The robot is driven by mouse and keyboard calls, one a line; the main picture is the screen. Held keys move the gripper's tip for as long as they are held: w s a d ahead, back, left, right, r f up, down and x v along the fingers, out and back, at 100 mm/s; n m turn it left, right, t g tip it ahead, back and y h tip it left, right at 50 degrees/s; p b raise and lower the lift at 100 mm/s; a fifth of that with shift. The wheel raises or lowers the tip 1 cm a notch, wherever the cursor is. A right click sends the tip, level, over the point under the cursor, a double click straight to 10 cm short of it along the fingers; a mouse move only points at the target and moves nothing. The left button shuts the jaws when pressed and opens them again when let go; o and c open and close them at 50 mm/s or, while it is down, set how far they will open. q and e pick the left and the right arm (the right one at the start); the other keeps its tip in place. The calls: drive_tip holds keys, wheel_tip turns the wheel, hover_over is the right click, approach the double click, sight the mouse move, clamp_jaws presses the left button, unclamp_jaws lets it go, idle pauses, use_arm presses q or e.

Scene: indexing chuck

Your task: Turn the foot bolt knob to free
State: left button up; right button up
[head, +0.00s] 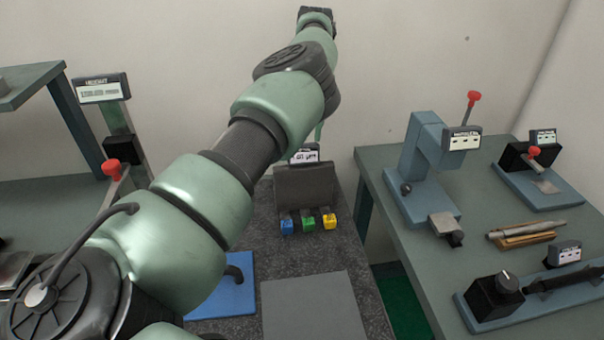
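I cannot make out for certain which part is the foot bolt knob, as the labels are too small to read. My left arm crosses the picture from lower left to top centre, with no gripper fingers visible. My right gripper is not in view.
A grey block with blue, green and yellow pieces (308,222) stands on the dark centre bench (345,265). A red-tipped lever (473,98) rises from the right table. A labelled post (102,90) and red knob (112,168) stand at left.

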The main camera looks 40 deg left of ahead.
use_arm(q)
drive_tip(key=shift+w+a+f+b+x, duration=0.1)
drive_tip(key=shift+w+a+b+x, duration=0.2)
drive_tip(key=shift+x, duration=1.65)
drive_tip(key=shift+w+d+f+b+x, duration=0.15)
drive_tip(key=shift+b+x, duration=0.3)
drive_tip(key=shift+x, duration=1.5)
drive_tip(key=shift+w+a+f+b+x, duration=0.1)
drive_tip(key=shift+w+a+b+x, duration=0.2)
drive_tip(key=shift+x, duration=1.65)
drive_tip(key=shift+s, duration=0.1)
clamp_jaws()
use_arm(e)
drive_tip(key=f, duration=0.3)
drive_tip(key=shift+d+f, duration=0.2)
